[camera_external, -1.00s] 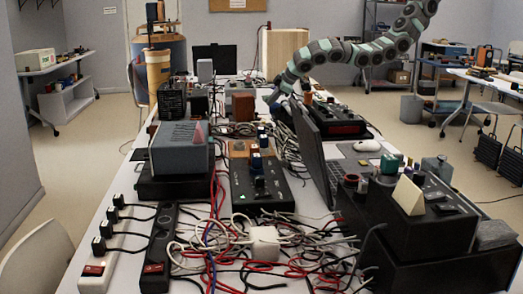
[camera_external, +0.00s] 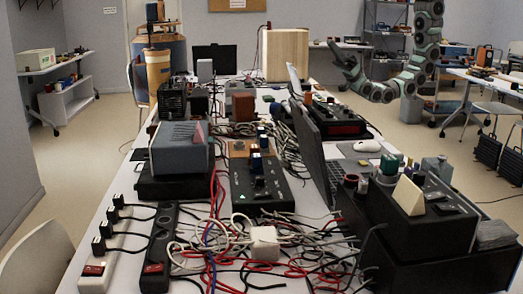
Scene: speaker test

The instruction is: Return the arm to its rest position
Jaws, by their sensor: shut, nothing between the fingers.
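My arm (camera_external: 415,70) hangs down from the top right of the external view. It bends at the bottom and its end turns up and to the left. My gripper (camera_external: 334,46) is at that end, above and behind the right side of the cluttered table, clear of the things on it. It is shut with nothing in it. It looks small and dark here, so its fingers are hard to make out.
The long table (camera_external: 118,239) is crowded with devices and loose cables. An open laptop (camera_external: 322,150) and a black box (camera_external: 430,225) stand on its right side. A wooden box (camera_external: 286,54) stands at the back, left of my gripper. Shelves (camera_external: 388,40) stand behind my arm.

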